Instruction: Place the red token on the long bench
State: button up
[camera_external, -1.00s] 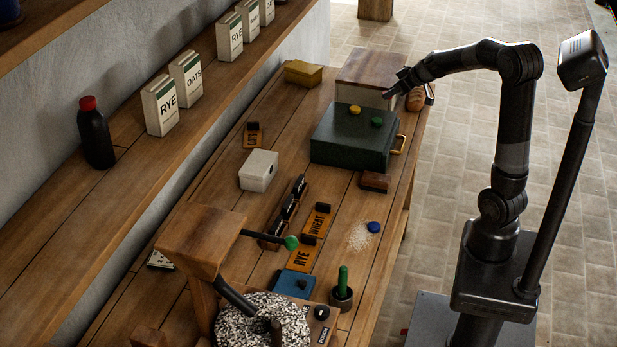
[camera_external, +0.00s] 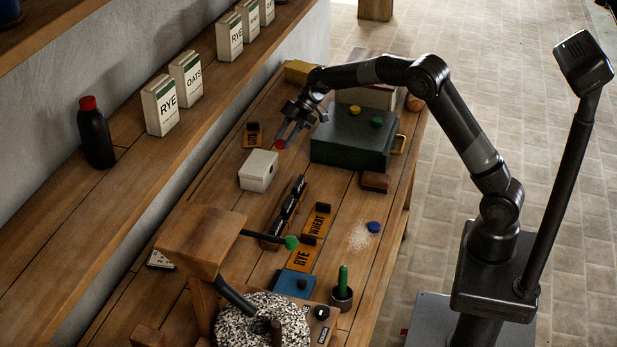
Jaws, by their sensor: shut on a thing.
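My gripper (camera_external: 284,138) is shut on the red token (camera_external: 280,144), a small red piece at its fingertips. It holds the token above the long bench (camera_external: 225,205), just left of the dark green box and behind the white box. The gap between the token and the bench top is hard to judge. The long bench is a wooden plank table running from the lower left to the back.
A dark green box (camera_external: 340,149) carries a yellow token (camera_external: 354,110) and a green token (camera_external: 377,122). A white box (camera_external: 258,171), an orange-and-black tag (camera_external: 253,135) and a yellow box (camera_external: 299,72) stand nearby. A blue token (camera_external: 374,227) lies by spilled grain.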

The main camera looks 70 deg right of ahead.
jog(key=w+a+f+n+g, duration=0.2)
jog(key=a+f+n, duration=0.1)
jog(key=a, duration=0.5)
send_over(245, 211)
jog(key=shift+y, duration=0.4)
notch_tip(245, 211, down, 6)
jog(key=shift+f, duration=0.25)
jog(key=shift+a+f, duration=0.1)
jog(key=shift+f, duration=1.95)
jog(key=shift+f, duration=0.2)
jog(key=o, duration=1)
